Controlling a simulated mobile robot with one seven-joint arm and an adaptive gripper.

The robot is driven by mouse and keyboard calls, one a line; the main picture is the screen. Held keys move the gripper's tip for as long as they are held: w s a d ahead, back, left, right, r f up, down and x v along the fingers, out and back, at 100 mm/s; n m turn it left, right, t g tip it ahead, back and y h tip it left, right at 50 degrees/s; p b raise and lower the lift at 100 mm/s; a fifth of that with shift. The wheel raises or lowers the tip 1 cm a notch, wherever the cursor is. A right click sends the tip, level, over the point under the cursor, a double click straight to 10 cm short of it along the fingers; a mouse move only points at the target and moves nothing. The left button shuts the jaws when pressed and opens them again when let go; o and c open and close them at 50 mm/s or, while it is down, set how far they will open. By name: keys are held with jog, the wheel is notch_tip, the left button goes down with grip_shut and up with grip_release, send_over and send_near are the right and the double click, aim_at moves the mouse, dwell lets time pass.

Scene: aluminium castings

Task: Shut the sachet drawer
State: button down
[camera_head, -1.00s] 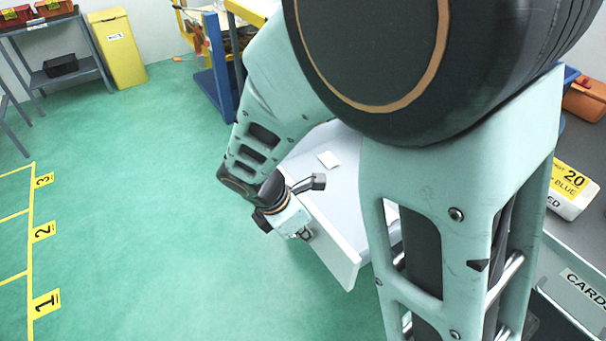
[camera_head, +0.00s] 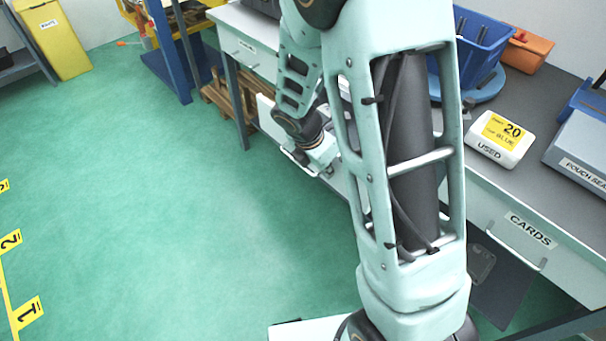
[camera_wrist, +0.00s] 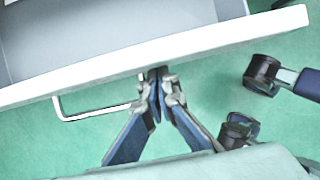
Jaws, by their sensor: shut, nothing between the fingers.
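The sachet drawer's white front panel (camera_head: 268,112) shows beside my arm in the head view, partly hidden by it. In the wrist view its front (camera_wrist: 210,42) crosses at a slant, with part of the grey inside visible behind it, so the drawer stands at least partly open. Its wire handle (camera_wrist: 95,112) is left of my fingers. My gripper (camera_wrist: 157,78) is shut and empty, with its fingertips at the lower edge of the front panel, seemingly touching it. In the head view my gripper (camera_head: 322,160) is low beside the bench. No sachets are visible now.
The grey bench (camera_head: 545,185) carries a blue bin (camera_head: 480,45), a white USED box (camera_head: 502,138) and an orange bin (camera_head: 527,52). The CARDS drawer (camera_head: 518,240) is in the bench front at right. A wooden pallet (camera_head: 222,98) lies beyond. Green floor at left is clear.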

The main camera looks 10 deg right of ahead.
jog(key=w+d+p, duration=0.2)
jog(key=w+d, duration=0.1)
jog(key=d, duration=0.2)
jog(key=w+d+p, duration=0.3)
jog(key=w+d, duration=0.1)
jog(key=d, duration=0.1)
jog(key=w+d+p, duration=0.2)
jog(key=w+d, duration=0.1)
jog(key=d, duration=0.2)
jog(key=shift+w+d+r+p, duration=0.1)
jog(key=shift+w+d+p, duration=0.15)
jog(key=shift+d+p, duration=0.1)
jog(key=shift+w+d, duration=0.1)
jog(key=shift+w, duration=0.05)
jog(key=shift+d+r, duration=0.1)
